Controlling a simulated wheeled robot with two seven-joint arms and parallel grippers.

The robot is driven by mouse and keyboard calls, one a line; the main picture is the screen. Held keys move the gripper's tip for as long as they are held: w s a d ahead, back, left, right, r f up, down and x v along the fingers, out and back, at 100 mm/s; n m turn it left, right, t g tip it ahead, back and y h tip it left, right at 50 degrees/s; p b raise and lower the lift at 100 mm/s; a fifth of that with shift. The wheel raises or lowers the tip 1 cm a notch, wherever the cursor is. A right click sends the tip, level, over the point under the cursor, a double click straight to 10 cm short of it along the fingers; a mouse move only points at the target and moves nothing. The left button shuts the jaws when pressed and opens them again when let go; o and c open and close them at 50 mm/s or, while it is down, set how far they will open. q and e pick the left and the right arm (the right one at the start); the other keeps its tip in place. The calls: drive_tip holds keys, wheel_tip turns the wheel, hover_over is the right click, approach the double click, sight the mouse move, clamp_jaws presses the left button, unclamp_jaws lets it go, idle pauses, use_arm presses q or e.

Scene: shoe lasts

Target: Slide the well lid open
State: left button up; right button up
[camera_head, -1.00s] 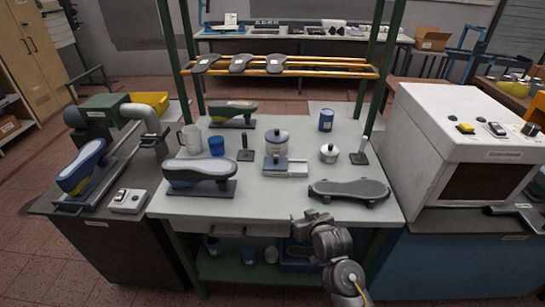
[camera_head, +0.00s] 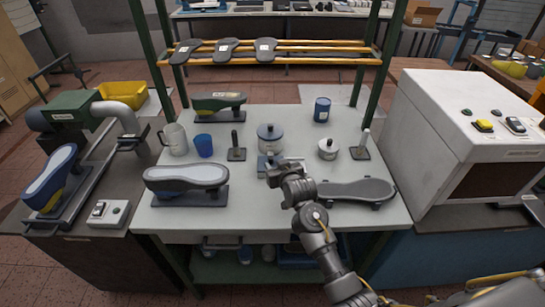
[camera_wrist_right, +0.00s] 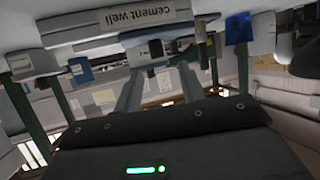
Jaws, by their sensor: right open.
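The cement well (camera_head: 262,163) sits at the middle of the white table, below a grey jar with a round lid (camera_head: 270,137). My right gripper hides most of it in the head view. Its "cement well" label (camera_wrist_right: 133,20) shows upside down in the right wrist view. I cannot make out the sliding lid or how far it stands open. My right gripper (camera_head: 272,174) is open, just in front of the well; I cannot tell whether it touches. No left gripper shows in the head view.
A grey sole-shaped pad (camera_head: 355,192) lies right of my right gripper. A lidded pot (camera_head: 328,149) and a blue cup (camera_head: 322,109) stand behind it. A shoe last (camera_head: 187,180), blue cup (camera_head: 204,145) and grey mug (camera_head: 174,138) are at left. The front middle tabletop is clear.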

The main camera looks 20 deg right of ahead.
sight(271, 159)
drive_tip(key=x, duration=0.5)
drive_tip(key=shift+w+d+f, duration=0.15)
drive_tip(key=shift+w, duration=0.25)
drive_tip(key=shift+p+x, duration=0.3)
drive_tip(key=shift+x, duration=0.5)
use_arm(q)
drive_tip(key=shift+w+r, duration=0.45)
drive_tip(key=shift+w, duration=0.3)
use_arm(e)
drive_tip(key=shift+f, duration=0.1)
use_arm(q)
drive_tip(key=shift+s, duration=0.15)
use_arm(e)
drive_tip(key=shift+c, duration=0.3)
clamp_jaws()
